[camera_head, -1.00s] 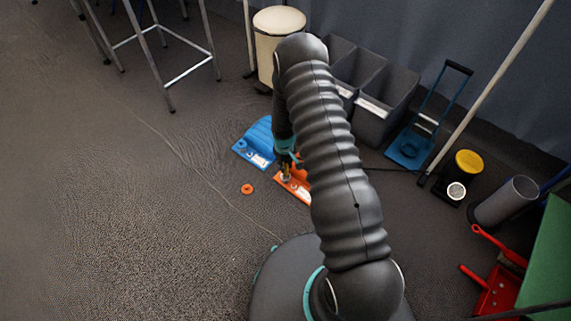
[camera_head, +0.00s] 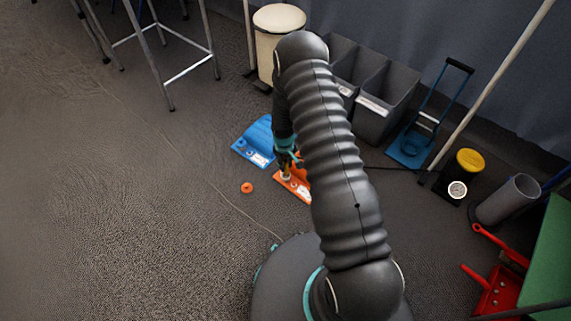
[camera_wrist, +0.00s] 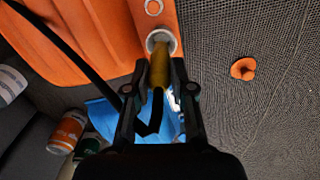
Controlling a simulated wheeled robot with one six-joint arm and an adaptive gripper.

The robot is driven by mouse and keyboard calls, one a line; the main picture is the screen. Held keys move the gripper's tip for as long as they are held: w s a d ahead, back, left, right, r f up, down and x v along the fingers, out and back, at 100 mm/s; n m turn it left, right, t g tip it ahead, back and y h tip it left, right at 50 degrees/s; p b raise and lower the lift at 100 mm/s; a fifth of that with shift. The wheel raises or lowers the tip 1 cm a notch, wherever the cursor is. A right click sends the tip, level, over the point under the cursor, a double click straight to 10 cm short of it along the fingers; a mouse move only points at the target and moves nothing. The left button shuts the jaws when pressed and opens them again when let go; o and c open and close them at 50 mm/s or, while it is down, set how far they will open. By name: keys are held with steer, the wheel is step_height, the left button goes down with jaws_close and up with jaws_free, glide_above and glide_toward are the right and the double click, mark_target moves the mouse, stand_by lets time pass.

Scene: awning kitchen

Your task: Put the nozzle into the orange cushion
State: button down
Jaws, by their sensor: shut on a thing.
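The orange cushion (camera_head: 301,191) lies on the floor under my gripper, partly hidden by my arm. In the wrist view the orange cushion (camera_wrist: 95,30) fills the upper left, with a pale-rimmed round hole near the top middle. My gripper (camera_wrist: 161,80) is shut on the yellow-brown nozzle (camera_wrist: 160,68). The nozzle's far end appears at the pale-rimmed hole; how deep it sits I cannot tell. In the head view my gripper (camera_head: 287,162) points down over the cushion's left part.
A blue cushion (camera_head: 252,143) lies just behind the orange one. A small orange disc (camera_head: 247,187) lies on the floor to the left. Grey bins (camera_head: 378,105), a cream bin (camera_head: 276,35) and a blue trolley (camera_head: 410,147) stand behind. Open floor is at left.

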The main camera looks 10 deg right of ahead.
steer(key=shift+f+b, duration=1.45)
steer(key=shift+f, duration=0.1)
stand_by(0.5)
steer(key=shift+c, duration=2.1)
jaws_free()
steer(key=shift+r, duration=0.1)
steer(key=shift+r+p, duration=2.05)
steer(key=shift+r, duration=1.9)
